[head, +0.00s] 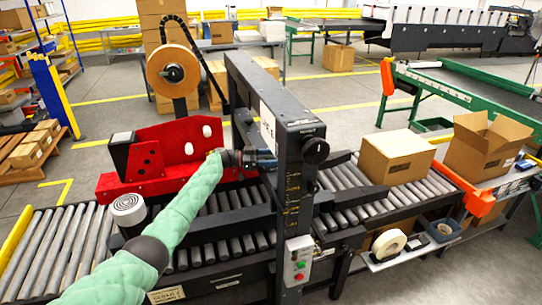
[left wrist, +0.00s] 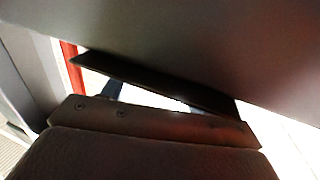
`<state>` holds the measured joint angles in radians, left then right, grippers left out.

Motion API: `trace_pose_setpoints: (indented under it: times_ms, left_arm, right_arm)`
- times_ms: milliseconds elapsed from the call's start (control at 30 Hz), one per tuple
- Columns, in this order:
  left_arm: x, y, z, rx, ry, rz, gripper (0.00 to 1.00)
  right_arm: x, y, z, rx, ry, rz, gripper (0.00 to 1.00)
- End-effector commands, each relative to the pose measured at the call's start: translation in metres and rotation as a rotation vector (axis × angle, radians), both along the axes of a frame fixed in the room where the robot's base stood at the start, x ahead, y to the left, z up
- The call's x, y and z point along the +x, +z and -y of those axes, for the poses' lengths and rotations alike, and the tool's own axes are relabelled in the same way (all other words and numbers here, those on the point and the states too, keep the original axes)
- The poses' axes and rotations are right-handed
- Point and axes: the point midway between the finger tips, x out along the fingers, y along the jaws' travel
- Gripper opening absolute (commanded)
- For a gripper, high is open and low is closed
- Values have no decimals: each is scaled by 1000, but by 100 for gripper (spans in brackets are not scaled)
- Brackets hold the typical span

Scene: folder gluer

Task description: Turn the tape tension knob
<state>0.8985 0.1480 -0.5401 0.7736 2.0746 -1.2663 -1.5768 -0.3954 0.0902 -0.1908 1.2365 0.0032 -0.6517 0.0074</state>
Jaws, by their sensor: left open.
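The tape roll (head: 172,71) stands above the red tape head (head: 165,155), with a black round knob (head: 174,73) at its hub. Another black round knob (head: 315,150) sits on the front of the dark column (head: 262,120). I cannot tell which of them is the tension knob. My left gripper (head: 264,158) is open at the end of the green-sleeved arm, just left of the column and apart from both knobs. In the left wrist view a large dark surface (left wrist: 220,45) fills the top, close to the dark finger parts (left wrist: 160,115); no knob shows there. My right gripper is not in view.
The roller conveyor (head: 60,250) runs under the machine. A closed carton (head: 396,157) lies on its right part, and an open carton (head: 487,150) stands beyond. A control box with buttons (head: 298,262) hangs on the column. A tape roll (head: 389,244) lies on a low shelf.

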Motion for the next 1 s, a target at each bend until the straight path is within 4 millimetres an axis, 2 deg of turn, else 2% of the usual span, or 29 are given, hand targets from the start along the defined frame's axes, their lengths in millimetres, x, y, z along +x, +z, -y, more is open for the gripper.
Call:
trace_pose_setpoints:
  times_ms: [400,600,633,933,1000]
  left_arm:
    - [0,-1,4,1,0,-1,59]
    - [0,-1,4,0,0,-1,19]
    - [0,-1,4,0,0,-1,17]
    - [0,-2,4,0,6,0,17]
    - [0,-3,4,-1,11,-1,17]
  right_arm:
    - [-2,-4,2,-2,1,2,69]
    - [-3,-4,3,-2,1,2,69]
    - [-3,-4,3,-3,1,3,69]
    - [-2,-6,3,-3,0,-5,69]
    - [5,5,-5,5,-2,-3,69]
